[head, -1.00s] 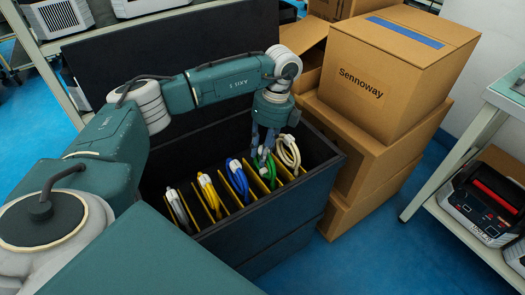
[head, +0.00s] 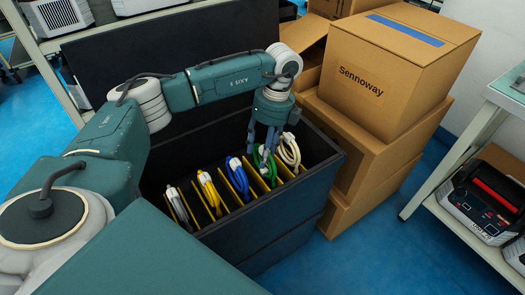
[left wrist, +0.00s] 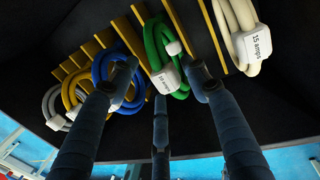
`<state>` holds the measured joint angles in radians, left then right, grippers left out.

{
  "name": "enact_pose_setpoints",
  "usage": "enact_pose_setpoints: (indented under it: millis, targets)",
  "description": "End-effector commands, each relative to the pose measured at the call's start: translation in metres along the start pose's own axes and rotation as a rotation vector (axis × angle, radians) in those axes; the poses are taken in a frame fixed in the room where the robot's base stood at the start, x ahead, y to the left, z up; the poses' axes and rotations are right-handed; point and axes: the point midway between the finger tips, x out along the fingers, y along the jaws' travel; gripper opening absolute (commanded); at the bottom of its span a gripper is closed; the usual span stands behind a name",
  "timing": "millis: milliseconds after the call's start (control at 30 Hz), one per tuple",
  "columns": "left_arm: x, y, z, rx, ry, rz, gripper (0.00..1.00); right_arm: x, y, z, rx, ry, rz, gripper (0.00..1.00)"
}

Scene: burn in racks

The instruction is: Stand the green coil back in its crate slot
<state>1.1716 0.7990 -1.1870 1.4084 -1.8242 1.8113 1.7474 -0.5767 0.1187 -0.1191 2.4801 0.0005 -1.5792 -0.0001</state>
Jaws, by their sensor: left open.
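The green coil (head: 272,172) stands in the black crate (head: 318,150), between yellow dividers. The blue coil is on its left and the cream coil on its right. It also shows in the left wrist view (left wrist: 151,45), with a white tag facing me. My left gripper (head: 263,148) is just above the green coil, pointing down. In the left wrist view its fingers (left wrist: 161,78) are spread on both sides of the green coil's tag, with nothing visibly held. The coil's lower part is hidden in the crate. My right gripper is not in view.
The crate also holds a blue coil (head: 238,178), a yellow coil (head: 209,192), a grey-white coil (head: 178,207) and a cream coil (head: 289,153). Stacked cardboard boxes (head: 385,75) stand close behind on the right. A shelf with devices (head: 480,200) is at far right.

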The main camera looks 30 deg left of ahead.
Motion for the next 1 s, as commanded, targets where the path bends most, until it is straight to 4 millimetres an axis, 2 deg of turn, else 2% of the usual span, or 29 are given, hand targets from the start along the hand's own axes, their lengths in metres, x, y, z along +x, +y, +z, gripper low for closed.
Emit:
enact_pose_setpoints:
  millis: [500, 700, 1000]
  targets:
    - [-0.099, -0.001, 0.000, -0.001, 0.000, -0.004, 0.47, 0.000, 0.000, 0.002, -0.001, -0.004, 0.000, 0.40]
    - [-0.114, -0.001, 0.000, 0.000, 0.001, -0.002, 0.47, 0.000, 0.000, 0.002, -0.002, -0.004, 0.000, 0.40]
    - [-0.115, 0.000, 0.000, 0.000, 0.001, -0.001, 0.47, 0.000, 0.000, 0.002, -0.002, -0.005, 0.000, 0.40]
